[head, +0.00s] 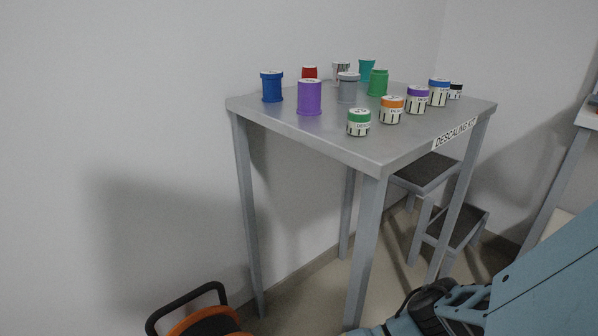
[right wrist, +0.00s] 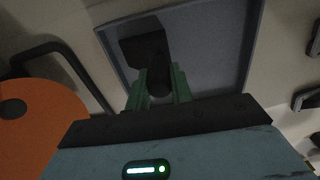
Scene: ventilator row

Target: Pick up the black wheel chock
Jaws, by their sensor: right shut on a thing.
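The black wheel chock (right wrist: 148,50) shows in the right wrist view as a dark block with a narrower rounded part toward me. My right gripper (right wrist: 160,80) is shut on that narrower part, with a green finger on each side. Behind the chock lies a grey-blue tray-like surface (right wrist: 215,45) with a raised rim; I cannot tell whether the chock touches it. In the head view my right arm comes in at the lower right, and I cannot make out the chock there. My left gripper is not in view.
A grey metal table (head: 300,125) bears several coloured jars and labelled pots. A step stool (head: 430,172) stands behind its legs. An orange object with a black tubular handle (head: 185,295) is at the lower left; an orange disc (right wrist: 40,120) shows in the wrist view.

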